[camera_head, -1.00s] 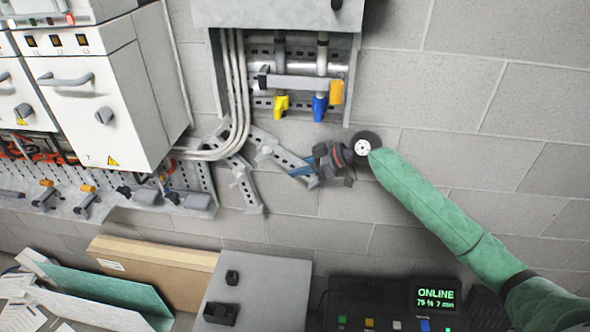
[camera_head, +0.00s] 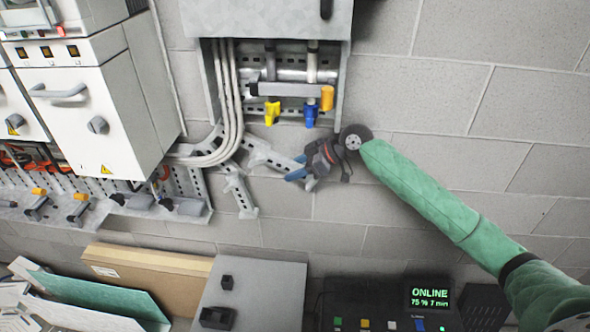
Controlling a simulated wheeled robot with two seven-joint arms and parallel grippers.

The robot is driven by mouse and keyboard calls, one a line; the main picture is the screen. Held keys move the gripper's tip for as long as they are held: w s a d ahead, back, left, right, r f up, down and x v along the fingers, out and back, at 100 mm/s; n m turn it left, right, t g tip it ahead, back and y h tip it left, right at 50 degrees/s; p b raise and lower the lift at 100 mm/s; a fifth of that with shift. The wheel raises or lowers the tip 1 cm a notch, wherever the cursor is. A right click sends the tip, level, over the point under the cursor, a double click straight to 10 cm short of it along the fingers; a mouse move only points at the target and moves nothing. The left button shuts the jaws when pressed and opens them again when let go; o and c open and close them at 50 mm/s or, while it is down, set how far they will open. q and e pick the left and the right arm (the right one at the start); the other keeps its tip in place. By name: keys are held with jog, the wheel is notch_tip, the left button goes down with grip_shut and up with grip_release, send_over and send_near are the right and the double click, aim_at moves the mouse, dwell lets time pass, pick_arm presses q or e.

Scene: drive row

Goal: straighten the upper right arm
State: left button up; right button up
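The upper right arm (camera_head: 265,154) is a grey metal strip with slots, slanting down to the right on the wall from beside the bent pipes. A second slotted strip (camera_head: 240,194) hangs below it and slants down. My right gripper (camera_head: 297,167) comes in from the right behind my green-sleeved arm. Its two blue fingertips show apart, one above the other, at the right end of the upper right arm. That end lies between or behind them; whether they touch it cannot be told. My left gripper is not in view.
A grey box (camera_head: 345,95) with yellow, blue and orange handles hangs just above. White drive cabinets (camera_head: 95,115) stand at the left. Below are a cardboard box (camera_head: 150,268), a grey panel (camera_head: 270,285) and a console (camera_head: 390,305) reading ONLINE. The wall at right is clear.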

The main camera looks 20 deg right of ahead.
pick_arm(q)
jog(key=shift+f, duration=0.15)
pick_arm(e)
jog(key=shift+d, duration=0.1)
jog(key=shift+s+d+b, duration=0.1)
jog(key=shift+d+b, duration=0.1)
jog(key=shift+b, duration=0.15)
jog(key=b+v, duration=0.2)
jog(key=v, duration=0.3)
jog(key=shift+d, duration=0.15)
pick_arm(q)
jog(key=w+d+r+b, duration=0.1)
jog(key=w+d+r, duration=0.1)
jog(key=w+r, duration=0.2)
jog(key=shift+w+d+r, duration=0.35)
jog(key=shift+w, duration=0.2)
pick_arm(e)
jog(key=shift+s+d+r, duration=0.35)
jog(key=shift+d+r, duration=0.25)
jog(key=shift+r, duration=0.15)
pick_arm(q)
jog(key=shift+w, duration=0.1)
pick_arm(e)
jog(key=shift+s+f, duration=0.1)
